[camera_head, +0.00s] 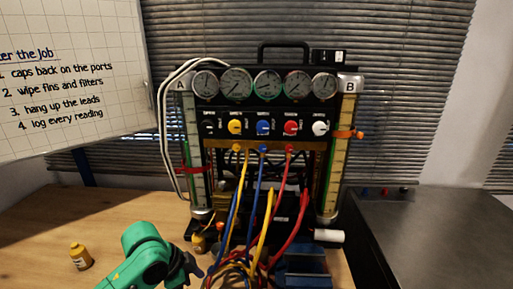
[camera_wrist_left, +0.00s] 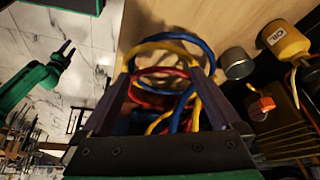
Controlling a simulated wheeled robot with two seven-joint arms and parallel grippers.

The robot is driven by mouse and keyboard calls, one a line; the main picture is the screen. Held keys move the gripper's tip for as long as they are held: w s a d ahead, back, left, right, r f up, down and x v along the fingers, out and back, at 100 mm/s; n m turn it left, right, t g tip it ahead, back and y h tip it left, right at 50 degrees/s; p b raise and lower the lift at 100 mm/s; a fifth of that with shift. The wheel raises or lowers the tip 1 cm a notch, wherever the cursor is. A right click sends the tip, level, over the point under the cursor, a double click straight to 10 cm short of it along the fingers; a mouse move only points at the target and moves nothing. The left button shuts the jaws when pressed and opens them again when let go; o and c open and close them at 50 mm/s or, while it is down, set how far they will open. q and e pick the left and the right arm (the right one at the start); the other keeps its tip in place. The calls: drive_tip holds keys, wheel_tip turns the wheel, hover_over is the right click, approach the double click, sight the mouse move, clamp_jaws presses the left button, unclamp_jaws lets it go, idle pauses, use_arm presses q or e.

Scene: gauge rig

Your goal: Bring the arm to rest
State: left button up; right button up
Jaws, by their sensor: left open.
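My left arm, green, comes in at the bottom of the head view. Its dark left gripper (camera_head: 190,268) is low in front of the gauge rig (camera_head: 264,125), beside the hoses. In the left wrist view the left gripper (camera_wrist_left: 160,85) is open, its fingers wide apart. Yellow, blue and red hoses (camera_wrist_left: 180,60) show between and beyond the fingers; I cannot tell whether they touch. A green arm, my right one, shows at the left of the wrist view. Its right gripper (camera_wrist_left: 66,49) has two dark fingers apart, with nothing seen between them.
A small yellow bottle (camera_head: 80,256) stands on the wooden table (camera_head: 35,225) at left. A whiteboard (camera_head: 75,75) hangs at upper left. A dark grey cabinet (camera_head: 430,225) is at right. In the wrist view a yellow can (camera_wrist_left: 285,40) and grey cylinder (camera_wrist_left: 237,63) are at right.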

use_arm(q)
drive_tip(key=s+d+f+n, duration=0.1)
drive_tip(key=s+f+n+t, duration=0.1)
drive_tip(key=shift+s+d+f, duration=0.35)
drive_tip(key=shift+d+f, duration=0.05)
drive_tip(key=shift+s+a+f+n+t, duration=0.2)
drive_tip(key=shift+s+f+n, duration=0.2)
drive_tip(key=shift+s+n, duration=0.15)
drive_tip(key=shift+s+a+f+n+t, duration=0.1)
drive_tip(key=shift+s+a+f+n, duration=0.1)
drive_tip(key=shift+s+f+n, duration=0.3)
drive_tip(key=s+a+f+n+y, duration=0.4)
drive_tip(key=s+a+n, duration=0.3)
drive_tip(key=s+a, duration=0.25)
drive_tip(key=s+f+g, duration=0.1)
drive_tip(key=s+f, duration=0.2)
drive_tip(key=f, duration=2.1)
drive_tip(key=s+a+f, duration=0.1)
drive_tip(key=s+f, duration=0.5)
drive_tip(key=s, duration=0.2)
drive_tip(key=s+a+f+g, duration=0.1)
drive_tip(key=s+a+f, duration=0.1)
drive_tip(key=s+f, duration=0.5)
drive_tip(key=shift+s+a, duration=0.25)
drive_tip(key=shift+s, duration=0.55)
